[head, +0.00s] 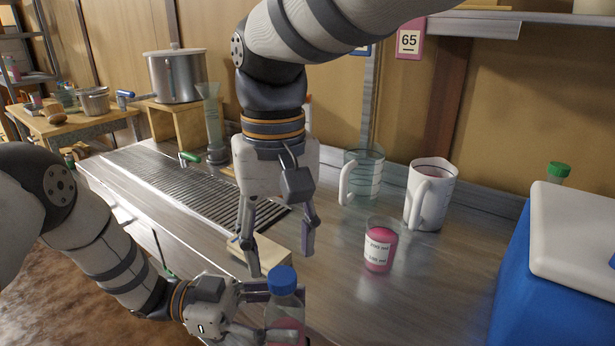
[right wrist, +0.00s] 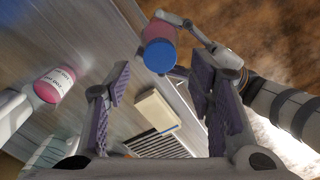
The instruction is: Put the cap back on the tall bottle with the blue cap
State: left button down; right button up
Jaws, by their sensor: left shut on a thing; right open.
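The bottle with pink contents (head: 286,318) is upright at the bottom of the head view. My left gripper (head: 264,314) is shut on its body. The blue cap (head: 283,280) sits on top of the bottle; whether it is tight I cannot tell. In the right wrist view the cap (right wrist: 160,57) faces the camera, with the pink bottle (right wrist: 160,29) behind it and my left gripper (right wrist: 194,32) beside it. My right gripper (head: 281,260) is open and empty, pointing down above and behind the cap. Its spread fingers show in the right wrist view (right wrist: 160,84).
A pale block (head: 270,252) lies on the metal counter behind the bottle. A labelled beaker of pink liquid (head: 380,247), a white jug (head: 430,195) and a clear jug (head: 362,178) stand to the right. A blue cooler (head: 552,270) fills the far right. A drain grate (head: 190,180) lies left.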

aim_at(282, 275)
jog(key=shift+s+a+r+n, duration=0.15)
jog(key=shift+n, duration=0.55)
notch_tip(282, 275, up, 3)
jog(key=n, duration=0.8)
jog(key=shift+w+r+n, duration=0.15)
jog(key=shift+w+n, duration=0.1)
jog(key=shift+n, duration=0.65)
notch_tip(282, 275, down, 8)
jog(key=shift+s+f, duration=0.1)
jog(key=shift+c, duration=0.4)
grip_shut()
